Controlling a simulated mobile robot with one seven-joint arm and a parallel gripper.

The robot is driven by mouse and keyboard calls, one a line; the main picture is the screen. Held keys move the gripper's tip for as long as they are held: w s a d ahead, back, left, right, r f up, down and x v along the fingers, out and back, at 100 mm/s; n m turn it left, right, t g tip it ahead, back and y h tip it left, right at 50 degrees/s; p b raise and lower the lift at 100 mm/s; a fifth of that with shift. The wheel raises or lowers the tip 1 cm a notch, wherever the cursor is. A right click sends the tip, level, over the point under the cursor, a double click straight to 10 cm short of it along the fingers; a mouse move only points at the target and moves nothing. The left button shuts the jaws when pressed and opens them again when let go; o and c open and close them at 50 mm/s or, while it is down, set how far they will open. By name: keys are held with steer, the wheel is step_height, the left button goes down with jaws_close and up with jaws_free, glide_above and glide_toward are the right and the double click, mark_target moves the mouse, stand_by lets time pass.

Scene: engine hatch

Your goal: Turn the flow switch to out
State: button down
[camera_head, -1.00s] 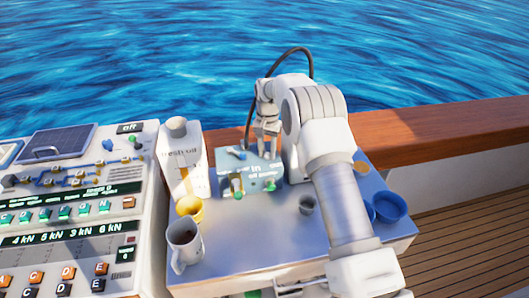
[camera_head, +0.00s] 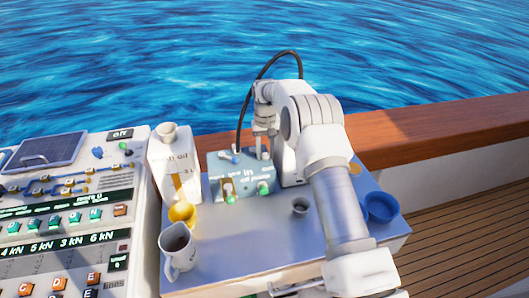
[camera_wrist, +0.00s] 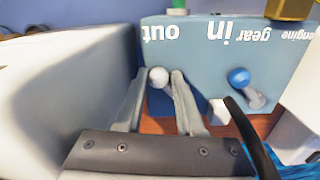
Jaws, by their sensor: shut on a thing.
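The blue control box (camera_head: 218,178) stands at the back of the metal worktop, with "in" lettered on its face. In the wrist view its top (camera_wrist: 205,60) carries the upside-down words "in" and "out". A small white-knobbed switch (camera_wrist: 159,77) sits close to "out". My gripper (camera_wrist: 161,84) is shut on this white knob, one finger on each side. The switch's lower part is hidden between the fingers. A blue-knobbed switch (camera_wrist: 238,77) stands apart, beside "gear". In the head view my gripper (camera_head: 264,152) is at the box's back right.
A white oil container (camera_head: 165,160) stands left of the box. A yellow cup (camera_head: 182,213), a grey jug (camera_head: 178,246), a small grey cup (camera_head: 300,206) and a blue bowl (camera_head: 381,208) stand on the worktop. A control panel (camera_head: 70,210) lies left. The worktop's middle is clear.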

mark_target(265, 153)
steer(key=shift+w+d+r, duration=0.1)
steer(key=shift+w+r, duration=0.05)
steer(key=shift+w, duration=0.05)
steer(key=c, duration=0.6)
jaws_free()
steer(key=shift+o, duration=0.2)
steer(key=shift+s, duration=0.1)
step_height(265, 153, up, 17)
steer(key=p, duration=0.1)
steer(key=shift+r, duration=0.15)
